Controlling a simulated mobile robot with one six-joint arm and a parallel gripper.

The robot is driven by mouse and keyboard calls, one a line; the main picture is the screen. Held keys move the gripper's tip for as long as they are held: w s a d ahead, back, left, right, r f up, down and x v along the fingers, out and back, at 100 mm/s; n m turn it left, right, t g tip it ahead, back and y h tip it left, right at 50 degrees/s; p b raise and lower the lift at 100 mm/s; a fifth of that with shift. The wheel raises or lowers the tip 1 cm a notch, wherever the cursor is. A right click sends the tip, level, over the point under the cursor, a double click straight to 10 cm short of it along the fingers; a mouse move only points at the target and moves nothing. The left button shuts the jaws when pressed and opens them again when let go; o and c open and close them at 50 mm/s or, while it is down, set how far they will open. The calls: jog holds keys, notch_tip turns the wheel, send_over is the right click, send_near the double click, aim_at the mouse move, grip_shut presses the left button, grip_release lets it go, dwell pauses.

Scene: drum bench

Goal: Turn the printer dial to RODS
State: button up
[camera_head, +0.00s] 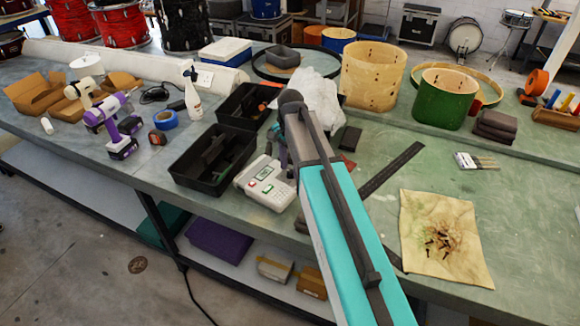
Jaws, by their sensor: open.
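The printer (258,193), a white device with a small screen and coloured buttons, lies near the front edge of the green bench, left of my arm. Its dial and the RODS mark are too small to make out. My gripper (278,153) is small and dark at the end of my arm, just behind and above the printer's far right end. It is open, with nothing visible between its fingers. The arm hides part of it, and I cannot tell whether it touches the printer.
Two black bins (212,160) stand left of and behind the printer. A white crumpled bag (316,100) lies behind the arm. A dark ruler (391,168) and a stained cloth (440,240) lie to the right. Drum shells (372,75) stand farther back. Bare bench shows around the cloth.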

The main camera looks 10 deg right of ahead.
jog(key=shift+f, duration=0.3)
